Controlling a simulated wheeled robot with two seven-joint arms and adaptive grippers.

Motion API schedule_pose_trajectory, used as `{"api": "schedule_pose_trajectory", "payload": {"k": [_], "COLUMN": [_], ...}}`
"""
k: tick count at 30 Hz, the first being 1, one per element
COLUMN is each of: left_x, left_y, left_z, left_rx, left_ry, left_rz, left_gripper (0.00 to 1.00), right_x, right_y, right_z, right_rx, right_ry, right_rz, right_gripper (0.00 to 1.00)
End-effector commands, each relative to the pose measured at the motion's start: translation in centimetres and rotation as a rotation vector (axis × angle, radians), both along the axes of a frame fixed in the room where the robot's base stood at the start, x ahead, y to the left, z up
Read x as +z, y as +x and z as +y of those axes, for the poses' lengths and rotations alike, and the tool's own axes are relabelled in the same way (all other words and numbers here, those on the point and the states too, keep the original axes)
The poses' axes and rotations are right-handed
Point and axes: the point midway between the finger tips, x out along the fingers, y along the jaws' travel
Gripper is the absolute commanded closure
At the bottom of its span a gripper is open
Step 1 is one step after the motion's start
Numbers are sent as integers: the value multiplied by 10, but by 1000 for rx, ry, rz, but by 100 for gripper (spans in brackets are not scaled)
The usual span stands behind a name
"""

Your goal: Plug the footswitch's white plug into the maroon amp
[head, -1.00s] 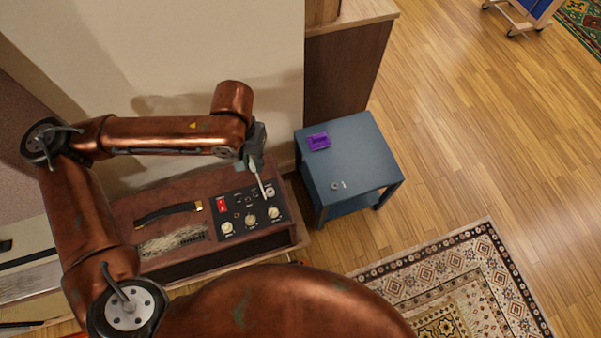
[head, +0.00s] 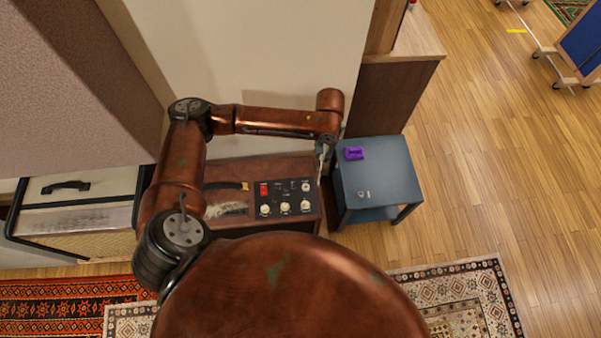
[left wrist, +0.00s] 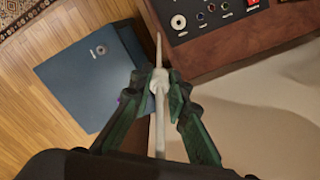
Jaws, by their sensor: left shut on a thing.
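The maroon amp (head: 218,172) stands against the wall, its black control panel (head: 273,187) with knobs, sockets and a red switch facing up. My left gripper (head: 324,148) is beside the amp's right end. In the left wrist view, my left gripper (left wrist: 157,88) is shut on the white plug (left wrist: 159,78), whose thin tip points away from the fingers. The tip appears over the gap beside the amp panel (left wrist: 215,14), apart from the sockets. I cannot identify the footswitch for certain. My right gripper is not in view.
A blue side table (head: 390,180) stands right of the amp, with a purple box-like object (head: 353,153) and a small grey round item (head: 363,194) on it. A cream amp (head: 75,205) stands left. Patterned rugs (head: 450,300) cover the floor in front.

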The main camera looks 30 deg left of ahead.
Motion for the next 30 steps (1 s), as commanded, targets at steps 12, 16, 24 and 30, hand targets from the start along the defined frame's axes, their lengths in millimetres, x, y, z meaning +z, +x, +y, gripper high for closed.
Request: {"api": "schedule_pose_trajectory", "payload": {"k": [12,16,24,30], "left_x": [-45,-61,-79,-88], "left_y": [-32,-46,-59,-59], "left_z": [20,25,30,30], "left_rx": [-54,-75,-98,-99], "left_ry": [-2,-2,0,0], "left_rz": [4,2,0,0], "left_gripper": [100,100,100,100], "right_x": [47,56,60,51], "right_y": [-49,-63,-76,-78], "right_z": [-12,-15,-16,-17], "right_rx": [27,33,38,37], "right_ry": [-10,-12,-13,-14], "right_rz": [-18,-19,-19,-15], "right_gripper": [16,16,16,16]}}
